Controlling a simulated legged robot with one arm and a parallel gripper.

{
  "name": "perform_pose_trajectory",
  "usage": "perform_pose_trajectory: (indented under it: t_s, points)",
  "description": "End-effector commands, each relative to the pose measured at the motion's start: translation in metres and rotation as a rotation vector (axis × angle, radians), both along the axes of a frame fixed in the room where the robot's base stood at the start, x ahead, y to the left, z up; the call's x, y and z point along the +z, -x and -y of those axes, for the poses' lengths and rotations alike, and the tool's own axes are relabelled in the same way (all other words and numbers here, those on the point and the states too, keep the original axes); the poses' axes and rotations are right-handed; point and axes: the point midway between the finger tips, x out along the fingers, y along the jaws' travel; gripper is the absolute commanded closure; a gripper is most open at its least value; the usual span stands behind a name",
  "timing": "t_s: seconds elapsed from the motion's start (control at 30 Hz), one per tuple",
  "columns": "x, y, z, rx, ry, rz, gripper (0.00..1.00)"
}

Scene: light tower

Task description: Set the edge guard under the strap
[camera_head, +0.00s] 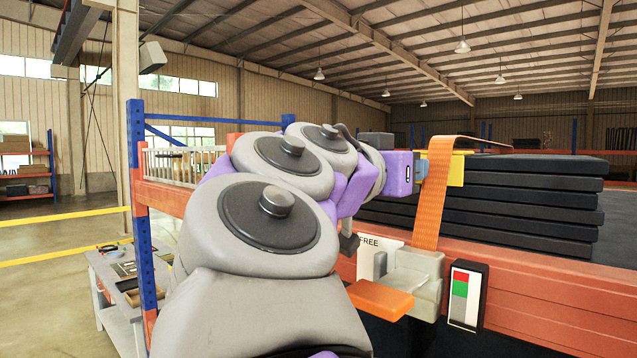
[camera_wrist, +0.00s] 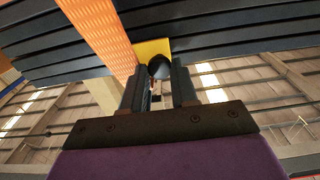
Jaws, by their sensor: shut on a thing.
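The yellow edge guard (camera_head: 457,168) is at the near top edge of the dark stack (camera_head: 530,195). The orange strap (camera_head: 432,200) runs up from the ratchet and over the stack, crossing in front of part of the guard in the head view. In the wrist view, the guard (camera_wrist: 151,47) lies right beside the strap (camera_wrist: 103,38), at the end of my gripper (camera_wrist: 158,85). My gripper is shut on a dark round part at the guard, seen between its fingers. Whether the guard touches the stack cannot be told. In the head view my arm hides part of the stack.
A grey ratchet (camera_head: 415,278) with an orange handle (camera_head: 381,298) sits on the orange beam (camera_head: 545,300), below the strap. An indicator box (camera_head: 466,295) with red and green patches is to its right. A blue rack upright (camera_head: 140,200) and a workbench (camera_head: 125,285) are at left.

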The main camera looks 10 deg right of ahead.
Motion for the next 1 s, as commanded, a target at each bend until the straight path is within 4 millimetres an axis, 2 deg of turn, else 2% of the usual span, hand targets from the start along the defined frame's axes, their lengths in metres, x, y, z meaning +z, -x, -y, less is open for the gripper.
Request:
perform_pose_trajectory:
  t_s: [0.57,0.6,0.83,1.0]
  points:
    - [0.0038,0.0061,0.0047,0.001,0.006,0.005,1.0]
    - [0.0038,0.0063,0.0047,0.001,0.006,0.005,0.7]
    - [0.0023,0.0042,0.0049,0.001,0.004,0.003,0.48]
    - [0.0017,0.0039,0.005,0.001,0.004,0.002,0.46]
